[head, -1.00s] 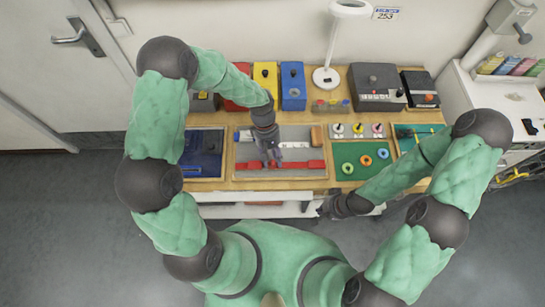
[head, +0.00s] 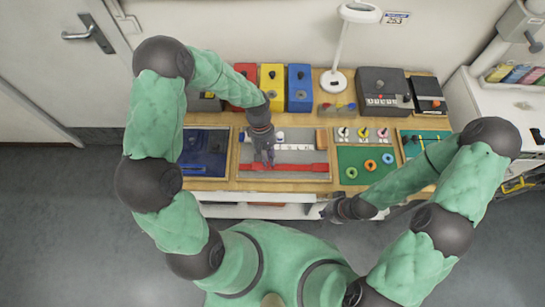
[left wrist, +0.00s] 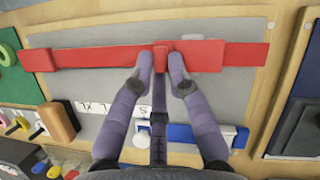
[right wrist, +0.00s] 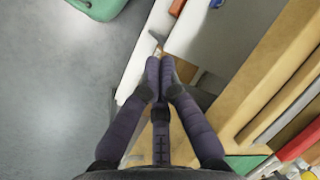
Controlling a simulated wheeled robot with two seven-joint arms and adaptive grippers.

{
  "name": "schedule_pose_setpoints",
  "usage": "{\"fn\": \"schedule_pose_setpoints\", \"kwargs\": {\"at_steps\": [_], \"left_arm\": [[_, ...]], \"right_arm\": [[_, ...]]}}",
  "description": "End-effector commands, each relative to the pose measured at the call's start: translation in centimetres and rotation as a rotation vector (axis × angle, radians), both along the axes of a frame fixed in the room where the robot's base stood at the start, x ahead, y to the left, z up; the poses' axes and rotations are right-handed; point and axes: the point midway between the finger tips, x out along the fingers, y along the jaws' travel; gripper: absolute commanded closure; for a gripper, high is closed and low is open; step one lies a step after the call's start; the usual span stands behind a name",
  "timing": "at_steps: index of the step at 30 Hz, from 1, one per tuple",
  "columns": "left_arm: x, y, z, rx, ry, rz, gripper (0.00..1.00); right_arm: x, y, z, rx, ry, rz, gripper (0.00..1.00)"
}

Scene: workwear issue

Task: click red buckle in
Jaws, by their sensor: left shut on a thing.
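A red strap (head: 300,168) with a red buckle lies across the grey panel (head: 300,147) on the table. In the left wrist view, the strap's long left part (left wrist: 90,57) meets a wider red buckle part (left wrist: 200,55) near the middle. My left gripper (left wrist: 162,60) is shut on a small red buckle piece (left wrist: 162,50) there. The two sides look in line and touching; whether the buckle is latched cannot be told. The left gripper (head: 267,162) reaches down over the strap in the head view. My right gripper (right wrist: 160,72) is shut and empty beside the table's front edge.
A blue panel (head: 204,165) lies left of the grey panel, and a green panel (head: 350,174) with rings lies right. Coloured boxes (head: 299,75) and a lamp (head: 334,80) stand behind.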

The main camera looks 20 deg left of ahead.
Motion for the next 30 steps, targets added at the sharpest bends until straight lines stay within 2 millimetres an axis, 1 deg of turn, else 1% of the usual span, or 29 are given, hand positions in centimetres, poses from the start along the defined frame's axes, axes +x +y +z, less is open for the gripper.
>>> {"fn": "schedule_pose_setpoints", "kwargs": {"at_steps": [1,2,3,5,6,19,22,26,30], "left_arm": [[-0.9,-0.1,-0.2,0.000,0.023,-0.007,1.00],[-0.9,-0.1,-0.2,0.000,0.023,-0.007,1.00],[-0.9,-0.1,-0.2,-0.001,0.024,-0.007,0.76],[-0.9,-0.1,-0.2,0.000,0.023,-0.007,0.59],[-0.9,-0.1,-0.2,0.000,0.023,-0.007,0.58],[-0.5,0.0,-0.2,0.000,0.014,-0.003,0.58],[-0.3,0.0,0.1,0.000,0.012,-0.003,0.58],[0.3,0.4,1.4,0.000,0.007,-0.002,0.58],[1.1,1.0,3.8,0.000,0.005,-0.002,0.58]], "right_arm": [[0.0,0.0,0.0,0.000,0.000,0.000,1.00],[0.0,0.0,0.0,0.000,0.000,0.000,1.00],[0.0,0.0,0.0,0.000,0.000,0.000,1.00],[0.0,0.0,0.0,0.000,0.000,0.000,1.00],[0.0,0.0,0.0,0.000,0.000,0.000,1.00],[0.0,0.0,0.0,0.000,0.000,0.000,1.00],[0.0,0.0,0.0,0.000,0.000,0.000,1.00],[0.0,0.0,0.0,0.000,0.000,0.000,1.00],[0.0,0.0,0.0,0.000,0.000,0.000,1.00]]}}
